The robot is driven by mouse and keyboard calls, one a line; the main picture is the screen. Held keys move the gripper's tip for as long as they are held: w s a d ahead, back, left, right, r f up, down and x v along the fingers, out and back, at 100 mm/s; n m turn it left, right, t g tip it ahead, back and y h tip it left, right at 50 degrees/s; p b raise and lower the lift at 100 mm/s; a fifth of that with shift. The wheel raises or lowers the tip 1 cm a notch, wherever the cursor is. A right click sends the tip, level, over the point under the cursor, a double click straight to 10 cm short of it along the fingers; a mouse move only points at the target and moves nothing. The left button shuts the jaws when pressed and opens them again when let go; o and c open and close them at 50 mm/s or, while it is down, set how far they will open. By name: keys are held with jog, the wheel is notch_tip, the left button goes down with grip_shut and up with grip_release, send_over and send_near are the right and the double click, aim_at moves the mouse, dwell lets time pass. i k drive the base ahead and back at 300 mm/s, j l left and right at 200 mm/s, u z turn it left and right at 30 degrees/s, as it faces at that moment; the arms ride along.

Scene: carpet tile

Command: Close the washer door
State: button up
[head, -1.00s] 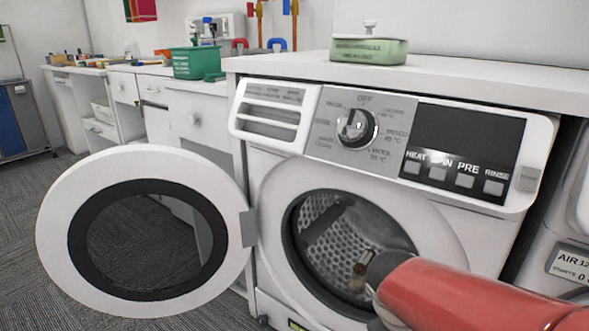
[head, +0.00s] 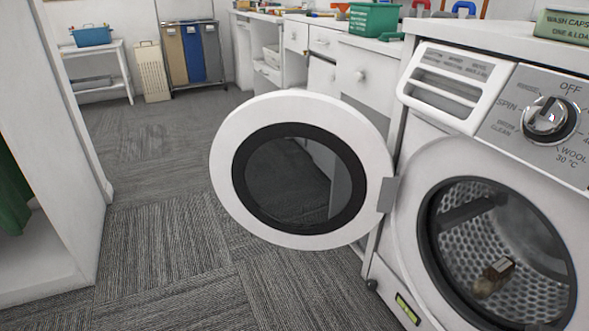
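The washer (head: 425,165) stands at the right, cut off by the picture's edge. Its round white door (head: 235,185), with a dark ring and a clear window, stands wide open to the left. It is joined to the washer front by a hinge (head: 386,195) at the door's right edge. The drum opening (head: 450,265) is uncovered, and its perforated metal inside shows. A small brownish item (head: 495,275) is in the drum; I cannot tell what it is. My gripper is not in view.
Carpet floor (head: 165,235) is clear left of the door. A white cabinet (head: 50,150) stands at the left. Behind are drawers (head: 360,75), a green tub (head: 374,18), sorting bins (head: 190,50) and a small table (head: 100,50). A green box (head: 563,25) sits on the counter.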

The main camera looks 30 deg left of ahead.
aim_at(307, 171)
jog(key=u, duration=0.5)
jog(key=j+u, duration=0.1)
jog(key=u, duration=0.4)
jog(key=i+u, duration=0.1)
jog(key=u, duration=0.85)
jog(key=i+u, duration=0.15)
jog(key=i, duration=2.05)
jog(key=i+z, duration=0.15)
jog(key=i, duration=0.3)
jog(key=i+j+z, duration=0.1)
jog(key=i, duration=0.35)
jog(key=i+j+z, duration=0.15)
jog(key=i, duration=0.25)
jog(key=i+j+z, duration=0.1)
jog(key=i+j, duration=0.15)
jog(key=i, duration=0.2)
jog(key=z, duration=4)
jog(key=j+z, duration=0.45)
jog(key=j, duration=0.35)
jog(key=k, duration=0.05)
